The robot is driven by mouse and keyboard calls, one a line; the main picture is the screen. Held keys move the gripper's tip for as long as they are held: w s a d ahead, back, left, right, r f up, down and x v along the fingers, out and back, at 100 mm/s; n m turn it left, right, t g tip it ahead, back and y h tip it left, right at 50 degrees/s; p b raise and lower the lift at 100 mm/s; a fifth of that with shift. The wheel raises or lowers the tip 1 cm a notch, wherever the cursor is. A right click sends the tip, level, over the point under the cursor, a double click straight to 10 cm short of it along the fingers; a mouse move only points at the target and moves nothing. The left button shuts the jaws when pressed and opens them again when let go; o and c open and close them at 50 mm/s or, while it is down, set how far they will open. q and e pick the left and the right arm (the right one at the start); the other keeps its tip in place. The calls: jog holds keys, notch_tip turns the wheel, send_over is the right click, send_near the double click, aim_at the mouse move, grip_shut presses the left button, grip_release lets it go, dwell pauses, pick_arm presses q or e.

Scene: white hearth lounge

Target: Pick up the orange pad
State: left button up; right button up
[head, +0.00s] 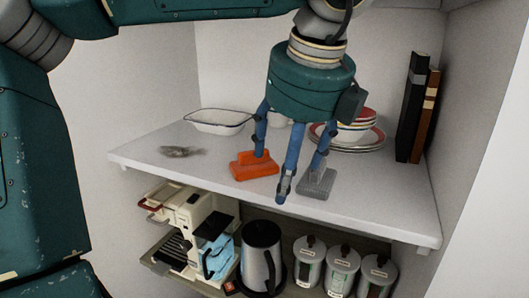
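The orange pad (254,170) is a small block with a raised top, on the upper white shelf. My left gripper (288,175) hangs over the shelf with its blue fingers spread apart. One finger comes down at the orange pad's top; whether it touches cannot be told. Another finger comes down at a similar grey pad (316,184) to the right. The middle finger reaches down between the two pads, near the shelf's front edge. Nothing is seen clamped between the fingers. My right gripper is not in view.
The upper shelf (370,205) also holds a white dish (217,121), a small grey item (181,151), stacked plates and bowls (362,138) and upright books (411,107). Below are a coffee machine (190,220), a kettle (261,254) and canisters (341,268). Side walls bound the shelf.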

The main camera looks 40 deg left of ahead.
pick_arm(q)
jog(key=p, duration=0.3)
send_near(256, 166)
jog(key=d+f, duration=0.1)
jog(key=d, duration=0.1)
jog(key=a, duration=0.2)
jog(key=shift+w+a+f+p, duration=0.3)
jog(key=shift+a+f+p, duration=0.05)
jog(key=shift+f+p, duration=0.05)
jog(key=shift+a+r, duration=0.1)
jog(key=shift+a, duration=0.1)
jog(key=shift+w+a+p, duration=0.2)
jog(key=shift+a+p, duration=0.15)
jog(key=shift+p, duration=0.15)
jog(key=p+x, duration=0.1)
jog(key=x, duration=0.3)
jog(key=shift+a, duration=0.15)
jog(key=shift+w+a+f, duration=0.15)
jog(key=shift+f, duration=0.45)
jog(key=shift+c, duration=0.3)
jog(key=shift+r, duration=0.1)
jog(key=c, duration=1.3)
jog(key=shift+c, duration=0.7)
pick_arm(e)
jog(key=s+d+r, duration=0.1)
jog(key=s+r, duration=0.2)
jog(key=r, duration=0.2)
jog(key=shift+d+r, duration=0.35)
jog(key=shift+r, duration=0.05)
